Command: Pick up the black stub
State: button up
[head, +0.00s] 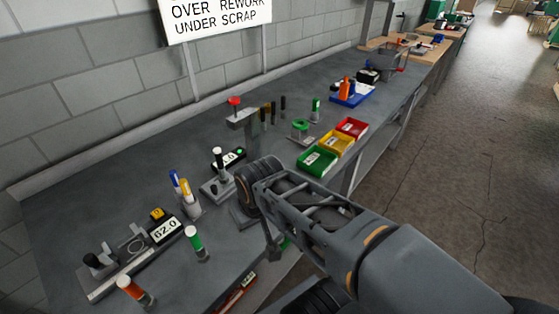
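I cannot tell which of these is the black stub. My arm reaches in from the lower right, and its end, with my gripper (271,247), is over the bench's front edge. The fingers are mostly hidden or too small to read, and I see nothing held.
Green (316,160), yellow (335,144) and red (351,128) bins line the bench's front edge. The bench's back is clear.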

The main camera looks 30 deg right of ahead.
aim_at(222, 178)
jog(key=u, duration=3.7)
jog(key=k, duration=1.15)
jog(key=z, duration=0.75)
